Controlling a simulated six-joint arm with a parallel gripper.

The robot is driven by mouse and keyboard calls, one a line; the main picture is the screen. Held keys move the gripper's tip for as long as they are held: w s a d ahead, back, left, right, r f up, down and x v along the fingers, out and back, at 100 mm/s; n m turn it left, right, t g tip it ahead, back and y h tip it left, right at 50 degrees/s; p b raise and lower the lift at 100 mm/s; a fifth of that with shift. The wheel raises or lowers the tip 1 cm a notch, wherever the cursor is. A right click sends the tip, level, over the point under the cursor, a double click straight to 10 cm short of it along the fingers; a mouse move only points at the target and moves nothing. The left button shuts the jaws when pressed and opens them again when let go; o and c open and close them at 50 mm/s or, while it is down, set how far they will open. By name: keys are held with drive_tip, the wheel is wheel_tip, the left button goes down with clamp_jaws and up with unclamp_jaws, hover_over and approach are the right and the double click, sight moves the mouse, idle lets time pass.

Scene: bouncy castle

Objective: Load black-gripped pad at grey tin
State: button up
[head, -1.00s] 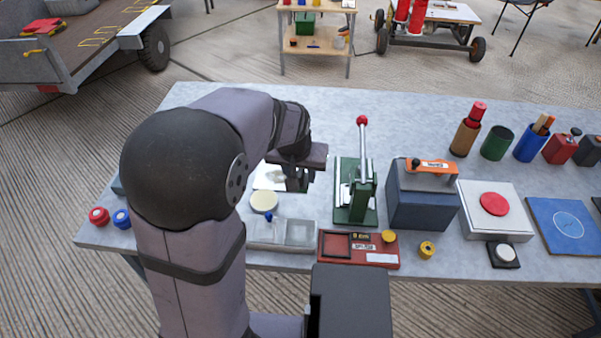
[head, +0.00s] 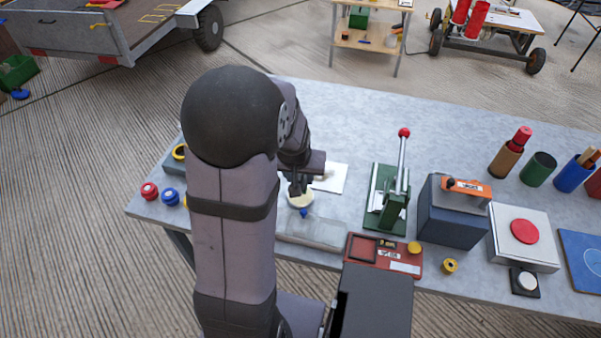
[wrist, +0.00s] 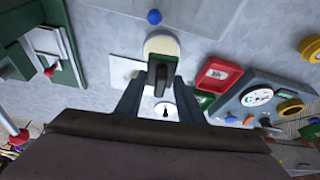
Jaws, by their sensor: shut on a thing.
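My gripper (wrist: 160,92) is shut on a black grip (wrist: 161,76), seen between its fingertips in the wrist view. The gripper (head: 297,186) is over a round, flat tin with a cream face (head: 301,200); this tin also shows in the wrist view (wrist: 161,44), partly covered by the grip. I cannot tell whether the held pad touches it. The tin's side is too hidden to tell if it is grey.
White paper (head: 331,181) lies right of the gripper. A blue knob (head: 303,213) stands in front of the tin. The green press (head: 386,200) with its raised lever is farther right. A red tray (wrist: 219,74) is near the gripper.

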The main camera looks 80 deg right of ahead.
drive_tip(key=shift+w+d+r+m+g, duration=0.15)
drive_tip(key=shift+d+m+g, duration=0.25)
drive_tip(key=shift+d+m, duration=0.4)
drive_tip(key=shift+a+r+m, duration=0.1)
drive_tip(key=shift+m, duration=0.2)
drive_tip(key=shift+f, duration=0.2)
drive_tip(key=shift+f+b, duration=2.5)
drive_tip(key=shift+f, duration=0.35)
drive_tip(key=shift+a+f+b, duration=0.1)
drive_tip(key=shift+f+b, duration=0.55)
idle(0.4)
drive_tip(key=shift+r+p, duration=3)
drive_tip(key=shift+r, duration=0.6)
